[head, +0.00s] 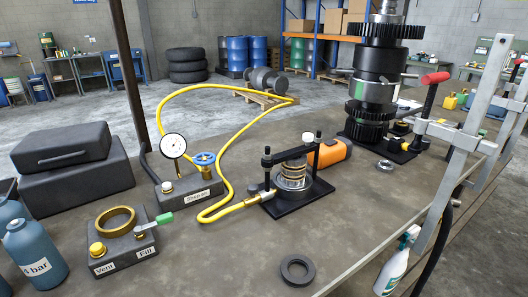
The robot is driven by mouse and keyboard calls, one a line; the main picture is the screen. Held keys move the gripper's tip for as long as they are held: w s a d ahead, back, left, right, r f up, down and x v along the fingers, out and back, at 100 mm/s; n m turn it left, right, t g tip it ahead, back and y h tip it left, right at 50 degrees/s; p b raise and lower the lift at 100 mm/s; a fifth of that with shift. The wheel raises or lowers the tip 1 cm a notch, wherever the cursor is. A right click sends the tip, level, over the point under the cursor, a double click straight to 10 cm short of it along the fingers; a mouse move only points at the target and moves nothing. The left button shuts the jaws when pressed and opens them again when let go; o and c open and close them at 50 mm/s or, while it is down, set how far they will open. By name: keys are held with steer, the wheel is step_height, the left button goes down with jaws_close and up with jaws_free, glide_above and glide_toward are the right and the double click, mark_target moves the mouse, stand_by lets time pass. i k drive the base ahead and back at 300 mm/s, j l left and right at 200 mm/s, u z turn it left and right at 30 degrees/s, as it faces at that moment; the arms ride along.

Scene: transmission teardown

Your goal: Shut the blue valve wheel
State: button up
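The blue valve wheel (204,159) sits on a brass stem on top of a dark block (180,203), at the left middle of the bench in the head view. A white label on the block's front is too small to read surely. A round white dial gauge (173,146) stands on the same block, just left of the wheel. A yellow hose (225,172) loops from near the wheel to a black clamping fixture (297,187) holding a ringed metal part. Whether the valve is open or shut cannot be told. My gripper is not in view.
A block labelled Vent and Fill (122,252) with a green-handled lever stands in front left. Dark cases (75,180) and blue bottles (35,262) are at left. A black ring (297,270) lies near the front edge. Grey bar clamps (462,150) rise at right. Bench between is clear.

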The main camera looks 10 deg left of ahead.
mark_target(206, 161)
steer(key=i+l+z, duration=0.15)
steer(key=i+z, duration=0.7)
steer(key=i, duration=0.15)
steer(key=i+l+u, duration=0.15)
steer(key=i+u, duration=0.2)
steer(key=i, duration=0.2)
